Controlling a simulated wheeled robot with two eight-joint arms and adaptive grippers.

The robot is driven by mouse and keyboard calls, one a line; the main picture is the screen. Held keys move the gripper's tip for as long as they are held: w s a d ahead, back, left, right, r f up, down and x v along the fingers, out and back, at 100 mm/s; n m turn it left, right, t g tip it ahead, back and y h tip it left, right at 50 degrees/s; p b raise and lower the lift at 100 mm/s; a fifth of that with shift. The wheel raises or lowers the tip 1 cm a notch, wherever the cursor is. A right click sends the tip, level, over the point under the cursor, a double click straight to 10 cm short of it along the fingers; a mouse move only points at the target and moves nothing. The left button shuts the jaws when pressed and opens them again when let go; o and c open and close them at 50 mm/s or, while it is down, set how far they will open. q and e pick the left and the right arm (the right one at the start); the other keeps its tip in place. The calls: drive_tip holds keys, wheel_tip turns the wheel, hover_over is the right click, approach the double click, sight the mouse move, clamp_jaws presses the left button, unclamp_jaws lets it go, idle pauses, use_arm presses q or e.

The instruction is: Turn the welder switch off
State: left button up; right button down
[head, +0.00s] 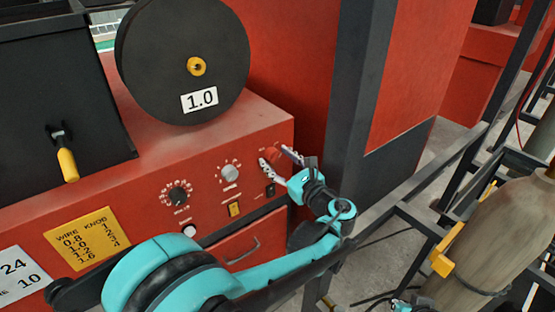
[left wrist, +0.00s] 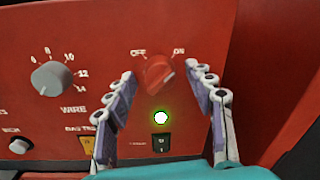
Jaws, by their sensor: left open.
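The welder switch is a red rotary knob (left wrist: 158,72) on the red welder's front panel, between OFF and ON labels. Its grip looks slanted toward ON. A light (left wrist: 161,117) below it glows with a green rim. My left gripper (left wrist: 165,88) is open, with one finger on each side of the knob; I cannot tell whether they touch it. In the head view the knob (head: 272,155) sits between the fingers of the left gripper (head: 278,160), partly covered.
A grey wire knob (left wrist: 51,78) is left of the switch, and a small black rocker (left wrist: 160,143) is below. A black wire spool (head: 160,60) stands on the welder. A dark post (head: 355,110) rises close right of the panel. A gas cylinder (head: 490,240) stands farther right.

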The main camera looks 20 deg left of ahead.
use_arm(q)
drive_tip(key=c, duration=1.2)
drive_tip(key=shift+o, duration=0.2)
drive_tip(key=n+b, duration=0.1)
drive_tip(key=n, duration=0.3)
drive_tip(key=shift+f, duration=0.1)
drive_tip(key=n+b, duration=0.1)
drive_tip(key=n, duration=0.3)
drive_tip(key=shift+n+b, duration=0.4)
drive_tip(key=n+b, duration=0.1)
drive_tip(key=n, duration=0.3)
drive_tip(key=shift+d+n+y, duration=0.1)
drive_tip(key=shift+n+y, duration=0.2)
drive_tip(key=shift+y, duration=0.1)
drive_tip(key=shift+n+b, duration=0.3)
drive_tip(key=shift+n, duration=2.3)
